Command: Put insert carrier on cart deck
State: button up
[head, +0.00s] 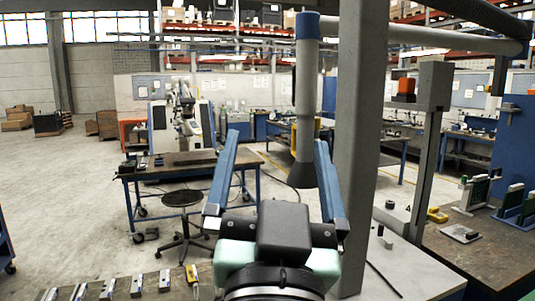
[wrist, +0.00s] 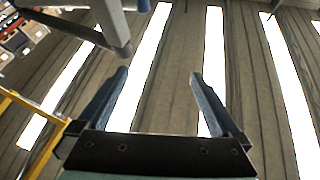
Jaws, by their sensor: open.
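My gripper (head: 277,137) is open and empty, raised with its two blue fingers spread upward in the head view. In the wrist view my gripper (wrist: 159,73) points at the ceiling, with nothing between the fingers. A blue-framed table on casters (head: 180,169) with a brown top stands beyond it to the left; I cannot tell whether this is the cart. I cannot make out for certain which thing is the insert carrier. A small grey plate with parts on it (head: 460,233) lies on the right bench.
A grey post (head: 362,150) rises close to the right of my gripper, and a hanging duct (head: 305,110) is just behind it. A stool (head: 183,200) stands before the wheeled table. Several metal blocks (head: 137,286) line the lower left bench. Open floor lies left.

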jog(key=s+a+r+n+t+y, duration=0.1)
jog(key=s+r+n+t, duration=0.1)
jog(key=s+r, duration=0.5)
jog(key=shift+r+t, duration=0.85)
jog(key=shift+t, duration=0.05)
jog(key=shift+s, duration=0.1)
